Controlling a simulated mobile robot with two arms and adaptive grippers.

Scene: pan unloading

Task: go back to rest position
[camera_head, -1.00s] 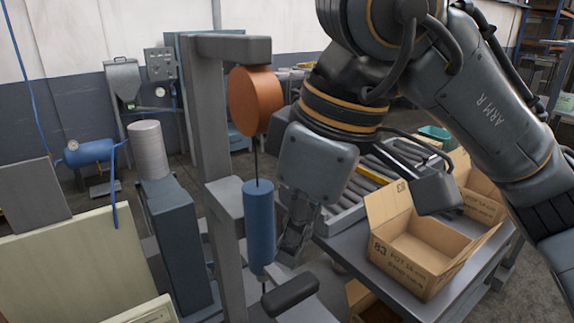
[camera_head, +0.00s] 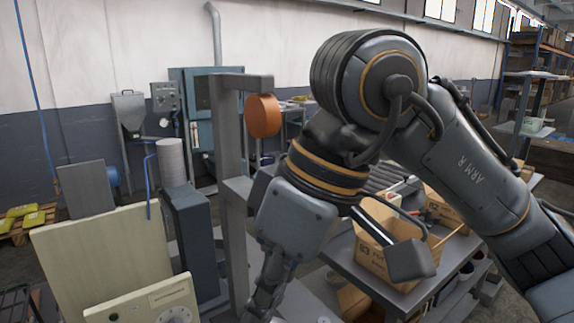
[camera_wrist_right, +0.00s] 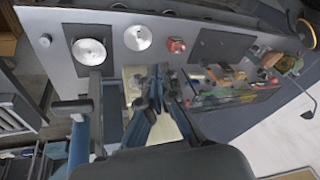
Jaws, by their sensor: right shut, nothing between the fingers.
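My right arm comes in from the right in the head view. Its gripper (camera_head: 262,305) hangs down low near the bottom edge, in front of the grey column of a stand. In the right wrist view the gripper (camera_wrist_right: 157,80) has its fingers close together with nothing between them. My left gripper is in neither view.
The grey stand (camera_head: 231,170) with an orange disc (camera_head: 263,116) is close to the right arm. A cream panel (camera_head: 105,258) is at left. A table with an open cardboard box (camera_head: 372,262) stands behind the arm at right.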

